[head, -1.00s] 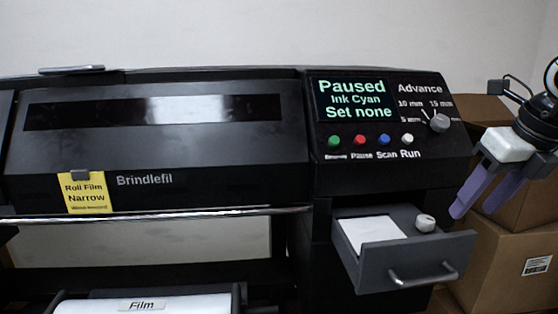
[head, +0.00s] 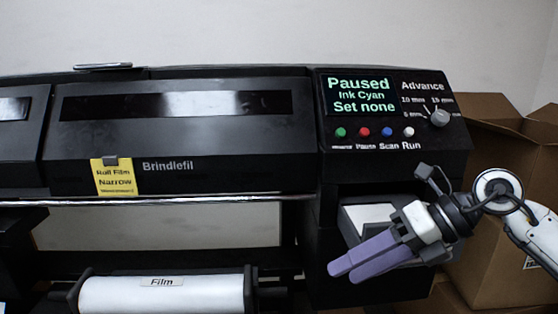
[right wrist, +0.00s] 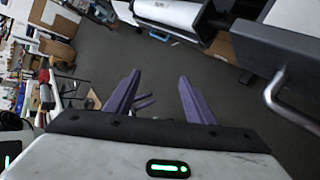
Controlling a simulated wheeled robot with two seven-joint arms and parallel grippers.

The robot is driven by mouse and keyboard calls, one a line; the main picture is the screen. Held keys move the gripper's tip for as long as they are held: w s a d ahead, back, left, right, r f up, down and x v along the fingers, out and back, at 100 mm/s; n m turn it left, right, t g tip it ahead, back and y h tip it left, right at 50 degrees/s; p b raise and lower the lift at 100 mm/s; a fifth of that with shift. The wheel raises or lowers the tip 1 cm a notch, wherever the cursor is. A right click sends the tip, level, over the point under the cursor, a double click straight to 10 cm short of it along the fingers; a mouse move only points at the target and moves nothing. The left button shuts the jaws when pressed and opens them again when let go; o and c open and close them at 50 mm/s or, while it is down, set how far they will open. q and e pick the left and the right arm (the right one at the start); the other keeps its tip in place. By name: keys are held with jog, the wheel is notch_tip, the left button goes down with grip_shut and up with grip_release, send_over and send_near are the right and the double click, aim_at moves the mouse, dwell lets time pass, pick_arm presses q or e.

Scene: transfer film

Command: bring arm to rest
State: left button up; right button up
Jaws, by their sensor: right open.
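My right gripper (head: 345,268) has purple fingers and a white body. In the head view it is in front of the printer's small drawer (head: 352,222) and hides most of it, including the handle. The right wrist view shows the fingers (right wrist: 155,100) spread apart with nothing between them. The drawer's grey front and metal handle (right wrist: 272,95) show at the right of that view, apart from the fingers. The black printer (head: 180,135) has a screen (head: 360,98) reading Paused, Ink Cyan, Set none. My left gripper is not in the head view.
A white film roll (head: 160,294) sits low at the front of the printer. Cardboard boxes (head: 480,270) stand at the right behind my right arm. A yellow note (head: 115,177) hangs on the printer's front. The right wrist view shows open grey floor (right wrist: 200,70).

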jog(key=s+a+m+y, duration=0.45)
jog(key=a+y, duration=0.35)
jog(key=a, duration=0.3)
jog(key=d+f+m+t+h, duration=0.65)
jog(key=f+m, duration=0.45)
jog(key=m, duration=0.3)
jog(key=d+f+m+t+h, duration=0.5)
jog(key=f+m+t, duration=0.2)
jog(key=f+m, duration=0.55)
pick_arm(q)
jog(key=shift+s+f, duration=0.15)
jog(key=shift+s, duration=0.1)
pick_arm(e)
jog(key=s+d+f+m+g+h, duration=0.3)
jog(key=s+f+m+g, duration=0.4)
jog(key=s+f, duration=1)
jog(key=shift+s+h, duration=0.4)
jog(key=shift+h, duration=0.05)
jog(key=shift+d, duration=0.1)
